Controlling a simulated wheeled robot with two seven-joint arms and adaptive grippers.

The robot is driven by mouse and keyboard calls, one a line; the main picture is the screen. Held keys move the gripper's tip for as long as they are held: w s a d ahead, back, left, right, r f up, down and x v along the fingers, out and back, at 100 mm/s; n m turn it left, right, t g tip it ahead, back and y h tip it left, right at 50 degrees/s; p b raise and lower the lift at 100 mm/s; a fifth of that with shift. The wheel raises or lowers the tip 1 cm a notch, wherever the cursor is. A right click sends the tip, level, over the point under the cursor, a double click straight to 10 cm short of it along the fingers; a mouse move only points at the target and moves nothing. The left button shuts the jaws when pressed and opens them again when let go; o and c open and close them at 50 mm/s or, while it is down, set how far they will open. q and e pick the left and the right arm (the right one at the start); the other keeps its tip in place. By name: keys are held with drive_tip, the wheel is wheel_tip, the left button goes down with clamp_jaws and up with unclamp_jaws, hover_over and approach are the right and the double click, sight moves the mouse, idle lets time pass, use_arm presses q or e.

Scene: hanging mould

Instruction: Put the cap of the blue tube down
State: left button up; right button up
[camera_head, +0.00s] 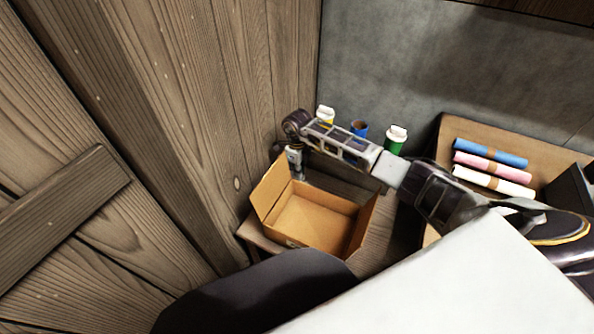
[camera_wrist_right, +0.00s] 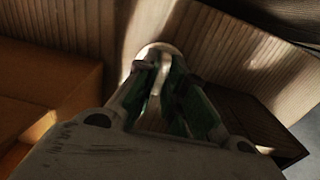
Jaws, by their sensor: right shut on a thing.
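The blue tube (camera_head: 359,129) stands upright near the back wall, its top open with no cap on it. My right gripper (camera_head: 297,174) hangs pointing down at the back left corner of the open cardboard box (camera_head: 362,222), away from the tube. In the right wrist view the fingers (camera_wrist_right: 160,75) are shut on a white round cap (camera_wrist_right: 155,48), mostly hidden between them. The cap cannot be made out in the head view. My left gripper is not in view.
A yellow tube (camera_head: 325,119) and a green tube (camera_head: 395,144), both with white caps, stand either side of the blue tube. A wooden wall (camera_head: 230,100) is close on the left. Rolls in blue, pink and white (camera_head: 492,182) lie on a board at right. The box looks empty.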

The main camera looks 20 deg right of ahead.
drive_tip(key=shift+f, duration=0.1)
drive_tip(key=o, duration=0.7)
drive_tip(key=shift+c, duration=0.2)
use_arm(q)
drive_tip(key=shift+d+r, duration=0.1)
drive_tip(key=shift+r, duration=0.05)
use_arm(e)
drive_tip(key=shift+o, duration=0.2)
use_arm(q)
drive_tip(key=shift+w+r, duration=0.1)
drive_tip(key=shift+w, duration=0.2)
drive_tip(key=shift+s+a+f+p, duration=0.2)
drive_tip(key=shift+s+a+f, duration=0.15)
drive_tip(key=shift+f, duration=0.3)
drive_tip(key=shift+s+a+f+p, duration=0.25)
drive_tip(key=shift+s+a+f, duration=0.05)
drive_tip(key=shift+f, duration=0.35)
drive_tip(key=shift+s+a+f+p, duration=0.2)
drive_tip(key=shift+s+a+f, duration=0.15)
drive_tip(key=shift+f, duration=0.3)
use_arm(e)
wheel_tip(320, 180, up, 12)
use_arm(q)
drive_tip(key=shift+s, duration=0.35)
use_arm(e)
drive_tip(key=shift+r, duration=0.2)
